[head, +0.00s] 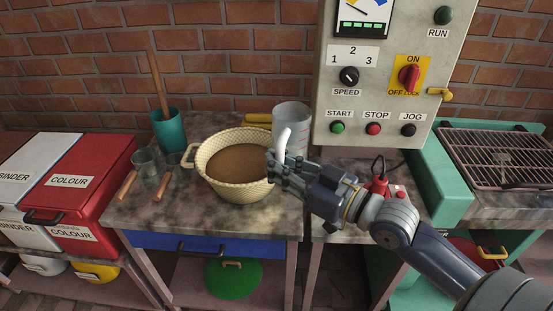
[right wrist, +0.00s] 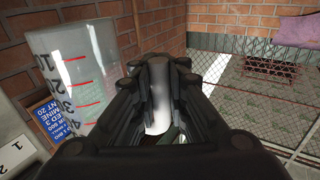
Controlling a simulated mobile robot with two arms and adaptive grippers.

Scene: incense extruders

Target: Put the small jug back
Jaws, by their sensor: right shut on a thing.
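The small jug (head: 292,114) is a pale, translucent measuring jug with a white handle. It is upright at the back right of the left worktop, behind and right of the basket. My right gripper (head: 287,170) is shut on its handle. In the right wrist view the jug (right wrist: 80,70) shows red lines and numbers at the left, and the white handle (right wrist: 158,95) is between the fingers of my right gripper (right wrist: 160,85). The jug's base is mostly hidden, so I cannot tell whether it touches the worktop. My left gripper is not in view.
A wicker basket (head: 207,168) of brown powder stands left of my gripper. A teal cup (head: 170,132) and two scoops with wooden handles are farther left. The control panel (head: 335,105) rises close behind on the right. Bare worktop (head: 240,220) lies in front.

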